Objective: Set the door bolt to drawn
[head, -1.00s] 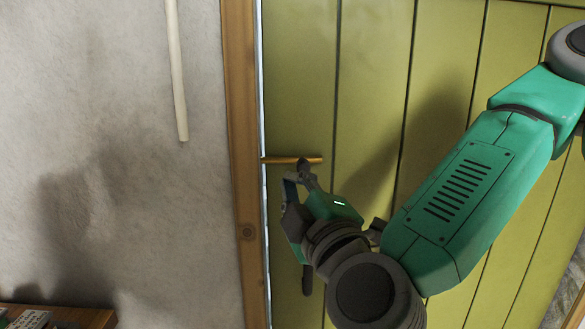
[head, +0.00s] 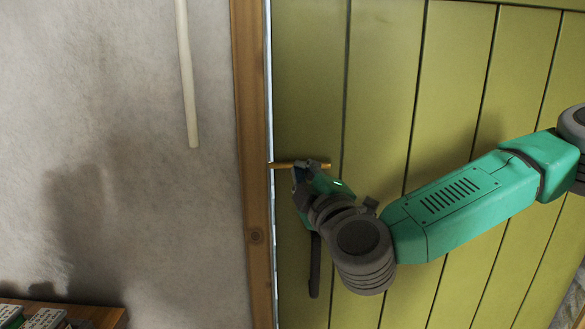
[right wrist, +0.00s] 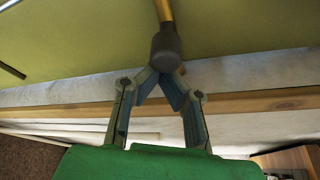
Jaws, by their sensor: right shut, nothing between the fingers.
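The brass door bolt (head: 283,165) lies level across the left edge of the yellow-green door (head: 385,90), its left end at the light strip beside the wooden frame. In the right wrist view the brass rod (right wrist: 164,10) shows with a dark knob (right wrist: 165,46). My right gripper (head: 300,172) is at the bolt, covering part of it in the head view. In the right wrist view its fingertips (right wrist: 158,76) are together just below the knob, with nothing between them. Whether they touch the knob I cannot tell. My left gripper is not in view.
A wooden door frame (head: 250,130) runs down left of the door. A dark door handle (head: 315,265) hangs below the gripper. A pale pipe (head: 186,75) is on the grey wall. A wooden surface with small boxes (head: 48,318) is at bottom left.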

